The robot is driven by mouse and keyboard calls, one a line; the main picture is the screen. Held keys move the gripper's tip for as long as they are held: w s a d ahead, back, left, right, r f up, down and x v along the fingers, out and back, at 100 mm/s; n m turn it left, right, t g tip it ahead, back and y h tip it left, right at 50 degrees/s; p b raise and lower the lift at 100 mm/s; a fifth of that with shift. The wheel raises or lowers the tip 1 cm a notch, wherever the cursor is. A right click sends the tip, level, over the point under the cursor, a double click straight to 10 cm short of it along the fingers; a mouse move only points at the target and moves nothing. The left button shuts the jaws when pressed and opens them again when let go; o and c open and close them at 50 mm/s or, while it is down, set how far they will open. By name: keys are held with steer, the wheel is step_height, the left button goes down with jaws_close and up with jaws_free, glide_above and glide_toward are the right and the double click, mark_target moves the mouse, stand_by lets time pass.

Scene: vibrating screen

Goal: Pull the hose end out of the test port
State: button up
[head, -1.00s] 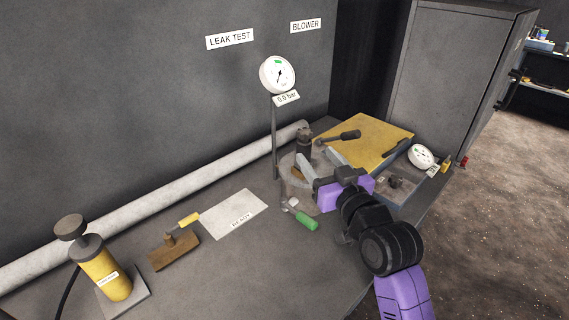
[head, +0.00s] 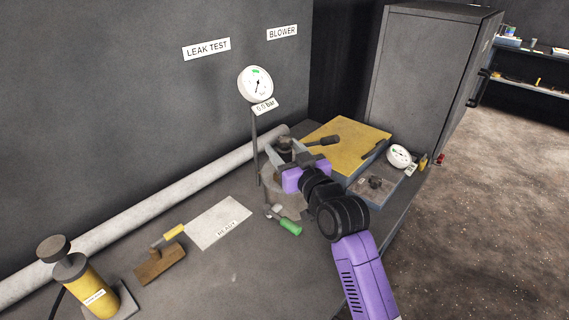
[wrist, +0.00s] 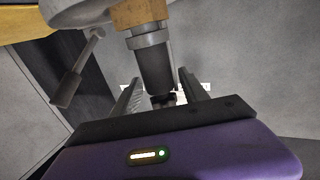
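In the wrist view a dark cylinder with a grey collar (wrist: 155,65), apparently the hose end, stands against a brass fitting (wrist: 143,13), apparently the test port. My gripper (wrist: 160,90) has its two fingers apart, one on each side of the dark cylinder, with gaps visible. My gripper and wrist hide part of the housing. Contact with the cylinder cannot be told.
A dark-handled lever (head: 326,139) sticks out right beside my gripper. A gauge (head: 256,84) on a post stands behind left. A green-handled tool (head: 289,227) lies in front.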

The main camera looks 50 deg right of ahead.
jaws_close()
steer(key=shift+r, duration=0.15)
